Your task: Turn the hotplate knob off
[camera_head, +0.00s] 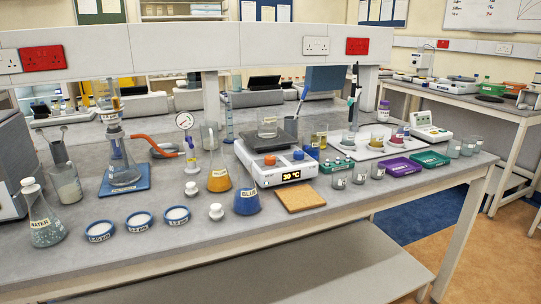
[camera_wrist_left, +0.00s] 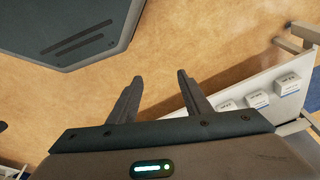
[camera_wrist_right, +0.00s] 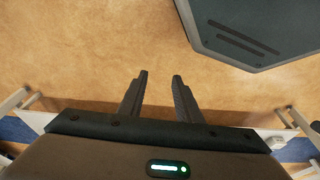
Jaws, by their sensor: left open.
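The hotplate (camera_head: 262,174) is a white unit on the bench in the head view, with a dark display reading 30 °C. Its front has an orange knob (camera_head: 269,160) and a blue knob (camera_head: 298,155). The knobs' exact angles are too small to read. A glass beaker (camera_head: 267,127) stands on its top plate. My left gripper (camera_wrist_left: 159,76) shows in the left wrist view, open and empty over the floor. My right gripper (camera_wrist_right: 160,75) shows in the right wrist view, its fingers apart with nothing between them. Neither gripper shows in the head view, and both are away from the hotplate.
A blue-liquid flask (camera_head: 246,198) and an orange-liquid flask (camera_head: 219,178) stand left of the hotplate. A cork mat (camera_head: 300,197) lies in front of it. Small beakers, a green rack (camera_head: 337,165) and a purple tray (camera_head: 397,167) stand to the right. Three blue-rimmed dishes (camera_head: 139,221) line the front left.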

